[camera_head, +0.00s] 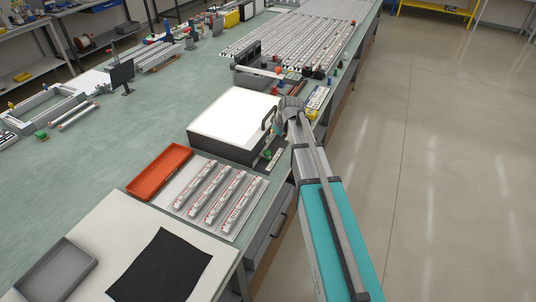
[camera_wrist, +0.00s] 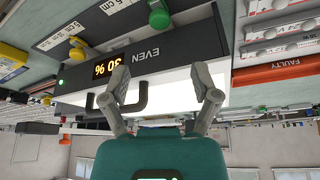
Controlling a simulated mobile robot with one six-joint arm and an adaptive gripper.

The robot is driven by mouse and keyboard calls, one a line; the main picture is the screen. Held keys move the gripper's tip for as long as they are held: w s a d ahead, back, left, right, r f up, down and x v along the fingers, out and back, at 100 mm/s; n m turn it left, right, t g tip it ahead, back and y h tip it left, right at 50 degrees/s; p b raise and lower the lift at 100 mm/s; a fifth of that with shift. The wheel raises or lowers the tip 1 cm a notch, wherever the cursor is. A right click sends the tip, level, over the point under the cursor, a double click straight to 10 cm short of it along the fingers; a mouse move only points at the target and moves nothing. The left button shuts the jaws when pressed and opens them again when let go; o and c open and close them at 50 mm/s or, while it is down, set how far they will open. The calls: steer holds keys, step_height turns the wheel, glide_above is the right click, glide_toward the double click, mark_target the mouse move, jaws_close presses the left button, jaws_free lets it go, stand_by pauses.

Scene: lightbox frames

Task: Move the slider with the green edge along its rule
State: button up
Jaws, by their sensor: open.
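The light box (camera_head: 237,115) has a bright white top and a dark front; in the wrist view its front (camera_wrist: 180,60) appears upside down with "EVEN" and an orange percent readout. Beside it lies a white rule strip (camera_wrist: 62,36) marked in cm, with a yellow-green knob (camera_wrist: 76,48) close to it.
A dark handle (camera_wrist: 143,97) stands out near my fingers. An orange tray (camera_head: 160,170) and a white board with several labelled bars (camera_head: 216,196) lie in front of the box. Several long rails (camera_head: 300,40) and small parts lie behind it.

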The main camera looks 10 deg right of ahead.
mark_target(267, 152)
steer(key=shift+b+x, duration=4.9)
steer(key=shift+x, duration=0.7)
steer(key=shift+c, duration=0.3)
